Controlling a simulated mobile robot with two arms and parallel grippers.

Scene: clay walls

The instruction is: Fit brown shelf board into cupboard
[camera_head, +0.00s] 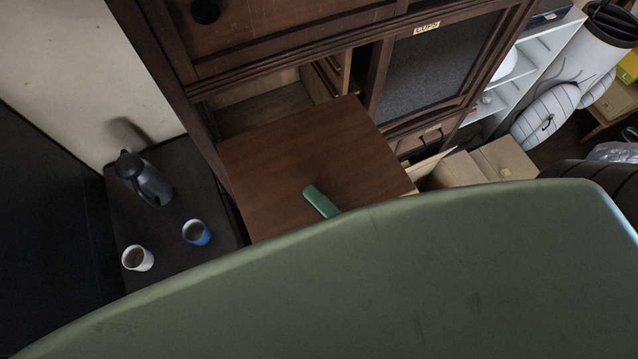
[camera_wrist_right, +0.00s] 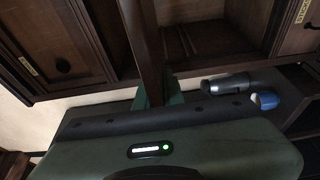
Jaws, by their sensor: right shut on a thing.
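The brown shelf board (camera_head: 270,170) is held out flat in front of the cupboard (camera_head: 290,40). Its far edge overlaps the open compartment (camera_head: 262,105) in the head view; I cannot tell whether it has entered. My right gripper (camera_head: 321,202) is shut on the board's near part, with one green finger on its upper face. The other finger is hidden beneath in the head view. In the right wrist view the board (camera_wrist_right: 144,40) shows nearly edge-on between the green fingers (camera_wrist_right: 154,92), pointing toward the cupboard (camera_wrist_right: 75,45). My left gripper is not in view.
A low dark table (camera_head: 160,185) at left bears a dark jug (camera_head: 150,182), a blue cup (camera_head: 196,232) and a white cup (camera_head: 138,258). A white shelf (camera_head: 525,62) is farther right. My green body hides the foreground.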

